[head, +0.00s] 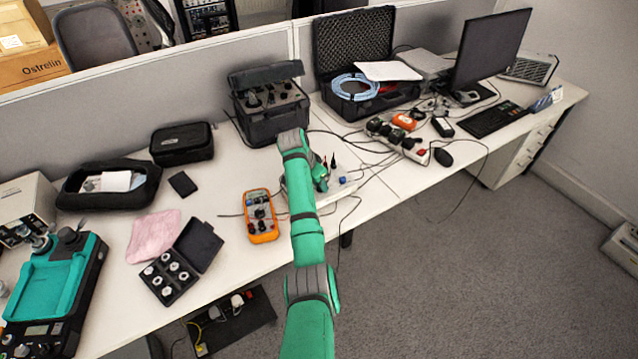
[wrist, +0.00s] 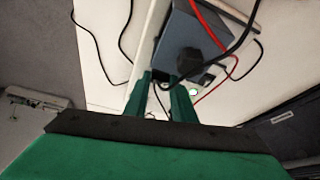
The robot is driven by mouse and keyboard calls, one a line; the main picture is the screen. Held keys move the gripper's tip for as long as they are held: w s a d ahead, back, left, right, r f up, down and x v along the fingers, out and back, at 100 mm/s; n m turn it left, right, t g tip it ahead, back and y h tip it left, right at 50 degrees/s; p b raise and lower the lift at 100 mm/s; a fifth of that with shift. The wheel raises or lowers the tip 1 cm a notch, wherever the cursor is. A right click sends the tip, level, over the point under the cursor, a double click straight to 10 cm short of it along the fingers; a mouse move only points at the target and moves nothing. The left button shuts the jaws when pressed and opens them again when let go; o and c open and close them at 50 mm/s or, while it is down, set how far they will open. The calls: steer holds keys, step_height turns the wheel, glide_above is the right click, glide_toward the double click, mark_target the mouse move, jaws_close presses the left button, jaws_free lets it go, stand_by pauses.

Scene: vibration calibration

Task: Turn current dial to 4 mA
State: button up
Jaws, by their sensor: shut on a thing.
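My gripper (head: 321,180) is at the white instrument box (head: 338,190) near the table's front edge, at the end of my green arm. In the wrist view, its two green fingers (wrist: 161,92) stand close together with a dark piece (wrist: 163,78) between them, which seems to be the current dial. The fingers are shut on it. Its markings and pointer are hidden, so its setting cannot be read. A blue-grey block with a large black knob (wrist: 196,60) lies just beyond the fingers, with red and black leads beside it.
An orange handheld meter (head: 261,215) lies left of my arm. A black instrument case (head: 270,115) stands behind the gripper. A power strip (head: 400,140) and loose cables lie to the right. Several leads run around the instrument box.

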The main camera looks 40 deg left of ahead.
steer(key=n+y, duration=0.2)
steer(key=n, duration=0.2)
steer(key=shift+d+n, duration=0.15)
steer(key=shift+n, duration=0.15)
steer(key=n+y, duration=0.1)
steer(key=n, duration=0.2)
steer(key=shift+d+n+g, duration=0.1)
steer(key=shift+n+g, duration=0.2)
steer(key=shift+n, duration=0.1)
steer(key=n+g+y, duration=0.1)
steer(key=n, duration=0.2)
steer(key=shift+w+d, duration=0.1)
steer(key=shift+w, duration=0.05)
steer(key=shift+w+n+g+y, duration=0.1)
steer(key=shift+n+g+y, duration=0.4)
steer(key=shift+n, duration=1.5)
steer(key=o, duration=1)
steer(key=shift+w+d, duration=0.1)
